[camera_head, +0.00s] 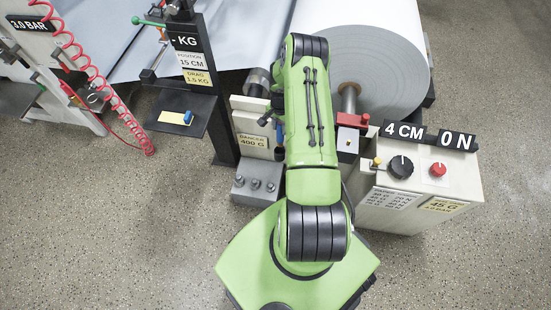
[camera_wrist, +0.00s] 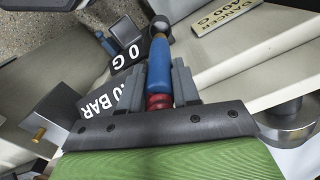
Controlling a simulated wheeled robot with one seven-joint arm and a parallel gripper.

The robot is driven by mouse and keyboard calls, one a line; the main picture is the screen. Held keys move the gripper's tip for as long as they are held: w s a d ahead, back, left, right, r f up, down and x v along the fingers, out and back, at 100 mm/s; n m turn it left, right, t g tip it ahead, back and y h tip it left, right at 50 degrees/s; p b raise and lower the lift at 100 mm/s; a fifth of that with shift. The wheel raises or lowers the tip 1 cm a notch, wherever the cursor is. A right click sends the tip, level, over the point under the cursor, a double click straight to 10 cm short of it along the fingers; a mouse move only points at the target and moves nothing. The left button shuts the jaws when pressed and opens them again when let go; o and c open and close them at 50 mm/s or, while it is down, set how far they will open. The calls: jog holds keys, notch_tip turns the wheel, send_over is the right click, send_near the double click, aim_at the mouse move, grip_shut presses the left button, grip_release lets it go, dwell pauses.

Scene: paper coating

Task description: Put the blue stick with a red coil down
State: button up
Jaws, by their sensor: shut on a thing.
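In the wrist view, the blue stick (camera_wrist: 158,65) lies lengthwise between the two grey fingers of my gripper (camera_wrist: 161,75). My gripper is shut on the stick. In the head view, my green arm reaches away towards the machine and hides most of the gripper; I cannot make out the stick there.
A paper roll (camera_head: 375,70) stands behind my arm. A control box (camera_head: 420,190) with knobs is right; a dark platform (camera_head: 172,122) is left.

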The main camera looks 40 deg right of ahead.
aim_at(280, 141)
notch_tip(280, 141, down, 10)
jog(key=b, duration=0.3)
jog(key=shift+f, duration=0.1)
grip_shut()
grip_release()
jog(key=o, duration=0.8)
jog(key=shift+f, duration=0.15)
jog(key=shift+c, duration=0.2)
